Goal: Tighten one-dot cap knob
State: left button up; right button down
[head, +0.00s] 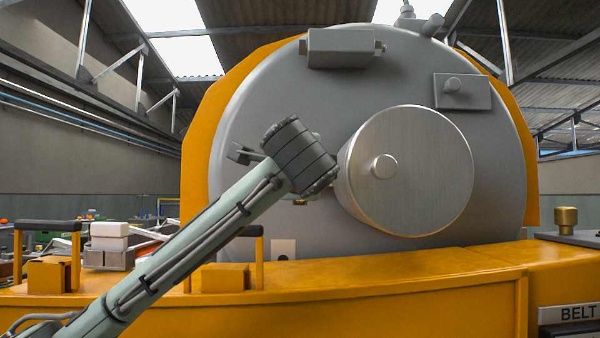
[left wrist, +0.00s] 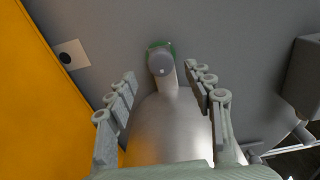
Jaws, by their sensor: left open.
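The cap knob (left wrist: 160,60) shows in the left wrist view as a small grey round cap with a green rim, with a small light dot on its face. It stands in front of the grey machine wall. My left gripper (left wrist: 160,74) is open, with one finger on each side of the picture. The knob appears in the gap between the fingertips, slightly beyond them, with no visible contact. In the head view my left wrist covers this spot, so the knob is hidden there. My right gripper is in neither view.
A large silver cylinder (head: 410,170) juts from the round grey machine front (head: 270,110), close to my left wrist. A pale plate with one black dot (left wrist: 70,54) is on the wall left of the knob. An orange ledge (head: 400,275) runs below.

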pick_arm(q)
jog(key=s, duration=0.6)
jog(key=shift+s, duration=0.3)
jog(key=shift+f, duration=0.1)
